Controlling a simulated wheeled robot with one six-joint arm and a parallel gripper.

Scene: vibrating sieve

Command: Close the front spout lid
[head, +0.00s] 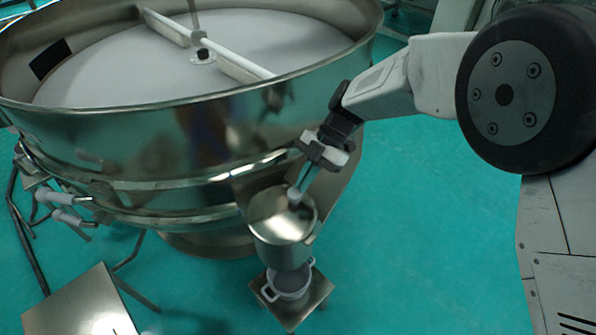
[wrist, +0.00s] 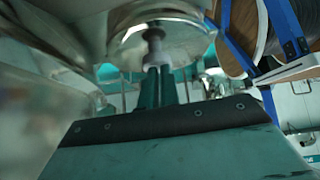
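The front spout (head: 281,250) is a shiny metal cylinder on the sieve's near side. Its round metal lid (head: 272,217) lies across its top in the head view; I cannot tell whether it is fully seated. A pale knob (head: 294,194) stands on the lid. My gripper (head: 300,186) reaches down from the upper right, with its fingertips at the knob. In the wrist view, my gripper's fingers (wrist: 159,80) are close together, and their tips meet or nearly meet the knob (wrist: 155,52). The lid (wrist: 185,42) shows behind it.
The large round metal sieve (head: 150,140) fills the left and top. A white pot (head: 290,284) on a small metal stand (head: 291,314) is below the spout. A metal table (head: 75,308) is at the lower left. Green floor (head: 420,230) is clear to the right.

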